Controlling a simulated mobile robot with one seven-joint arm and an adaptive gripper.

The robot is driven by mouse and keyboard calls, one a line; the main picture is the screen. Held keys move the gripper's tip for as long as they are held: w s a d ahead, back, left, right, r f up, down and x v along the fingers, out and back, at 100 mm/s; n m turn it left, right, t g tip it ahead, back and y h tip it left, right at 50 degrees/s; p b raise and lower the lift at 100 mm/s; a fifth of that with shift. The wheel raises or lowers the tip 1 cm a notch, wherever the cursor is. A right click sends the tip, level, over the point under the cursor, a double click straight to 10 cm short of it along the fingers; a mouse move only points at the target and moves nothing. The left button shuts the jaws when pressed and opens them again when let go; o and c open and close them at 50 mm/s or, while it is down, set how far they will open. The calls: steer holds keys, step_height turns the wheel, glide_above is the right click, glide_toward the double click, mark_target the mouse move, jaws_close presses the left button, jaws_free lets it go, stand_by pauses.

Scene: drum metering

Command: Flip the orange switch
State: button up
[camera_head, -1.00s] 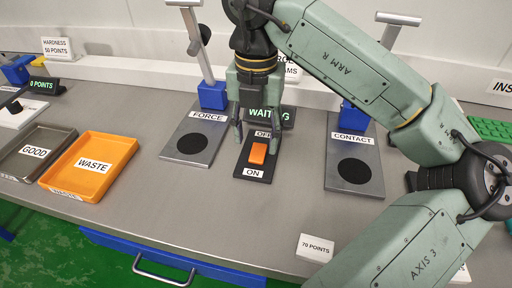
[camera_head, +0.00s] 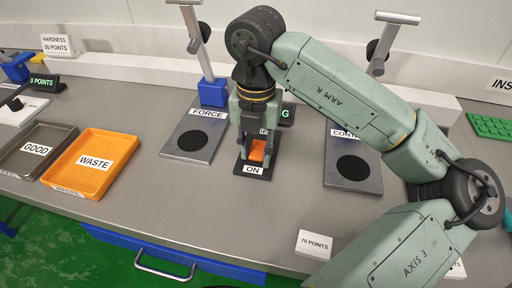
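The orange switch (camera_head: 257,151) sits on a dark plate (camera_head: 245,177) near the middle of the bench. Its lower label reads ON; the upper label is mostly hidden by my gripper. My gripper (camera_head: 257,155) points down at the switch, with one finger on each side of it. The fingers are apart, and I see nothing held between them. I cannot tell whether a fingertip touches the switch.
The FORCE plate (camera_head: 193,143) lies left of the switch and the CONTACT plate (camera_head: 352,168) right. An orange WASTE tray (camera_head: 91,163) and a grey GOOD tray (camera_head: 37,150) stand at left. A 70 POINTS card (camera_head: 315,245) stands in front. Bare bench lies before the switch.

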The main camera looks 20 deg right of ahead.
jaws_close()
steer(key=g, duration=0.1)
steer(key=y, duration=0.1)
steer(key=g, duration=0.1)
steer(key=shift+w+d+r+g+y, duration=0.25)
steer(key=shift+w+r+g+y, duration=0.05)
steer(key=shift+w+y, duration=0.1)
steer(key=shift+w+g+y+p, duration=0.1)
steer(key=shift+g+y+p, duration=0.35)
steer(key=shift+g, duration=0.15)
steer(key=o, duration=0.5)
jaws_free()
steer(key=v, duration=1.2)
